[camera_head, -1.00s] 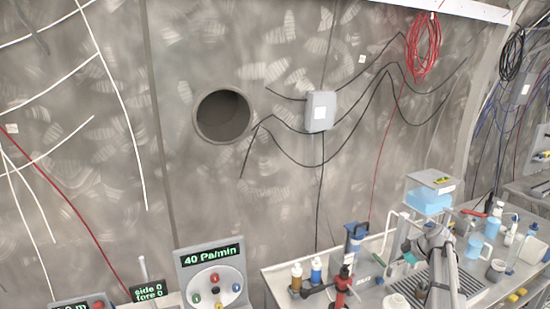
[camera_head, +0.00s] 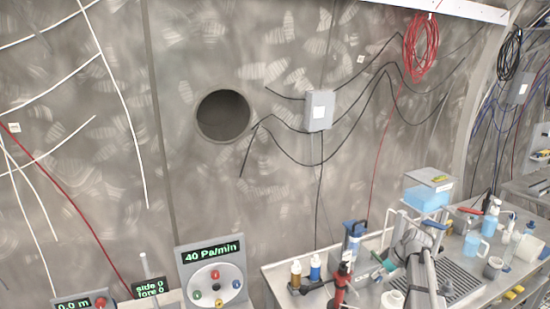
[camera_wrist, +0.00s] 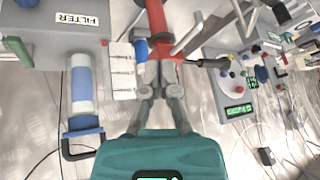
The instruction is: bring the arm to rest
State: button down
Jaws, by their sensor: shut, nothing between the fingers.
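My gripper (camera_wrist: 160,76) shows in the wrist view, with its teal body at the bottom and its two grey fingers together, nothing between them. Its fingertips appear in front of a red upright piece (camera_wrist: 156,22) on the bench; I cannot tell whether they touch it. The fingertips are not clear in that view.
The steel bench (camera_head: 285,277) is crowded. A filter with a blue cap (camera_head: 353,240), brown and blue bottles, a red tool (camera_head: 341,280) and a blue-filled tank (camera_head: 427,198) stand around the arm. A console (camera_head: 212,275) reading 40 Pa/min stands left. The wall above is clear of bench equipment.

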jog(key=s+a+m, duration=0.1)
jog(key=s+a, duration=0.1)
jog(key=a, duration=0.1)
jog(key=s+a+f+m+g+h, duration=0.1)
jog(key=s+a+m, duration=0.1)
jog(key=s+a, duration=0.1)
jog(key=s+a+m+h, duration=0.1)
jog(key=s+a, duration=0.1)
jog(key=a, duration=0.2)
jog(key=shift+s+a+f, duration=0.15)
jog(key=shift+s+f, duration=0.2)
jog(key=shift+f, duration=0.05)
jog(key=s+a+m+h, duration=0.3)
jog(key=s+a+m, duration=0.35)
jog(key=s, duration=0.25)
jog(key=s+f+g+b, duration=0.1)
jog(key=s+f+b, duration=0.2)
jog(key=f+b, duration=0.7)
jog(key=shift+a+f+n+g+h, duration=0.3)
jog(key=shift+n, duration=0.05)
jog(key=shift+a, duration=0.1)
